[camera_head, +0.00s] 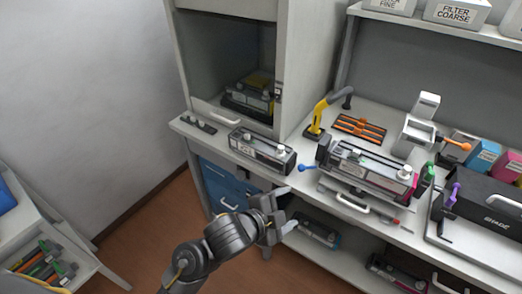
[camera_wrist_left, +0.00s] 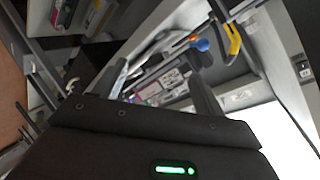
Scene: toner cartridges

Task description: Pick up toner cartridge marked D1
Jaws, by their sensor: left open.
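The mark D1 cannot be read on any cartridge. A long dark and grey cartridge (camera_head: 262,148) lies on the counter in front of the open cabinet. A larger cartridge with a magenta end (camera_head: 368,166) sits on a stand to its right. Another cartridge (camera_head: 252,94) is inside the cabinet. Further cartridges lie on the shelf under the counter, one with a blue end (camera_head: 318,231) and one with a magenta end (camera_head: 396,273). My left gripper (camera_head: 287,209) is open and empty in front of the counter's front edge. Its spread fingers also show in the left wrist view (camera_wrist_left: 160,68).
A yellow-armed tool (camera_head: 322,115), an orange rack (camera_head: 358,128) and a white device (camera_head: 416,125) stand on the counter (camera_head: 225,143). A black machine (camera_head: 485,208) is at right. Floor between is free.

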